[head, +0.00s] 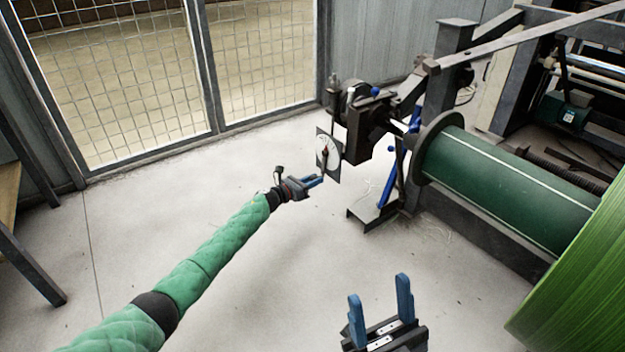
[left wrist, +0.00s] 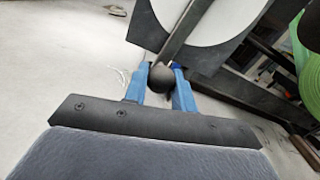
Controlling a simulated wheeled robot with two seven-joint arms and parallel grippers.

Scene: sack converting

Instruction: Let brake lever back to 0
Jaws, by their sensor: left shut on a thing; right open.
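The brake lever is a dark bar with a round ball knob (left wrist: 161,77) at its lower end, seen in the left wrist view. It crosses a white dial (head: 328,146) on a dark square plate, at the end of the roll stand in the head view. My left gripper (head: 319,180) is shut on the knob, with one blue finger on each side of it in the left wrist view (left wrist: 160,70). The lever hangs down across the dial; its scale marks are too small to read. My right gripper (head: 379,290) is open and empty, low in the head view, well away from the lever.
A green roller (head: 510,185) sits in the machine frame right of the dial. A large bright green roll (head: 585,270) is at the lower right. A blue bar (head: 390,180) stands behind the dial. Mesh fencing (head: 110,80) closes the back left; the pale floor (head: 270,270) between is clear.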

